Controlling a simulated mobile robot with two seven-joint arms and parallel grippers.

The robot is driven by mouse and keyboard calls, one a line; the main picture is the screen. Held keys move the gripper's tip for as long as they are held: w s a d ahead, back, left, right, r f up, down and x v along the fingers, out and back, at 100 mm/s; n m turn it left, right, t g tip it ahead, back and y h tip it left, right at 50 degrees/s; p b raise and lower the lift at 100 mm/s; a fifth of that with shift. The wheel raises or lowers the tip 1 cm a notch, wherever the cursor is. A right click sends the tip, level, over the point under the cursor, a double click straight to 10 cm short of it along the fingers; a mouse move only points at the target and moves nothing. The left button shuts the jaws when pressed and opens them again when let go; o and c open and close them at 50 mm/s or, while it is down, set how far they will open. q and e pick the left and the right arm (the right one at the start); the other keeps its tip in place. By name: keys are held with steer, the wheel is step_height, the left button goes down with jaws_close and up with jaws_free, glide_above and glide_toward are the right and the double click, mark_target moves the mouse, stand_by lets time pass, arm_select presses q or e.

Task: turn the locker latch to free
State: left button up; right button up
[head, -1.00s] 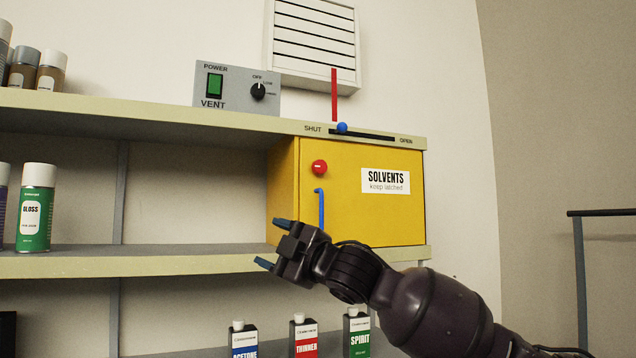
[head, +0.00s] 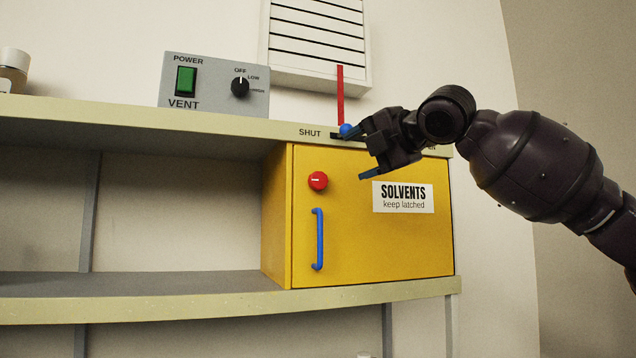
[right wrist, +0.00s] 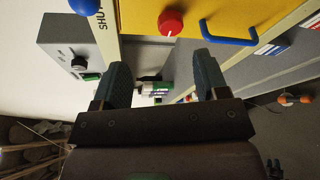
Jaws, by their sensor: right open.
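The yellow solvents locker (head: 372,240) stands on the shelf with its door closed. Its latch is a round red knob (head: 317,180) with a white mark that lies roughly level. A blue bar handle (head: 318,239) is below it. My right gripper (head: 354,153) is open and empty, in front of the locker's upper part, right of and above the red knob, not touching it. In the right wrist view the red knob (right wrist: 171,22) shows at the top, beyond the gap between the open fingers (right wrist: 160,80), and the blue handle (right wrist: 228,34) is to its right. My left gripper is not in view.
A blue-knobbed slider (head: 346,129) marked SHUT runs along the shelf edge above the locker, close to my right gripper. A vent switch box (head: 213,82) stands on the upper shelf. A louvred vent (head: 316,40) is on the wall. The shelf left of the locker is clear.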

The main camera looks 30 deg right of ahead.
mark_target(322, 179)
steer(key=w+f, duration=0.1)
steer(key=w, duration=0.2)
steer(key=w+a+f+n+p, duration=0.1)
steer(key=w, duration=0.2)
steer(key=w+n+p, duration=0.1)
steer(key=w, duration=0.2)
steer(key=shift+a+f+g, duration=0.15)
steer(key=shift+f+g, duration=0.15)
steer(key=shift+f, duration=0.1)
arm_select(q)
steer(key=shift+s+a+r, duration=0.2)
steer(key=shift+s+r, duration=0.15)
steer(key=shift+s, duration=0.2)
arm_select(e)
steer(key=shift+w+a+f, duration=0.1)
steer(key=shift+w, duration=0.35)
steer(key=shift+c, duration=0.3)
steer(key=c, duration=0.9)
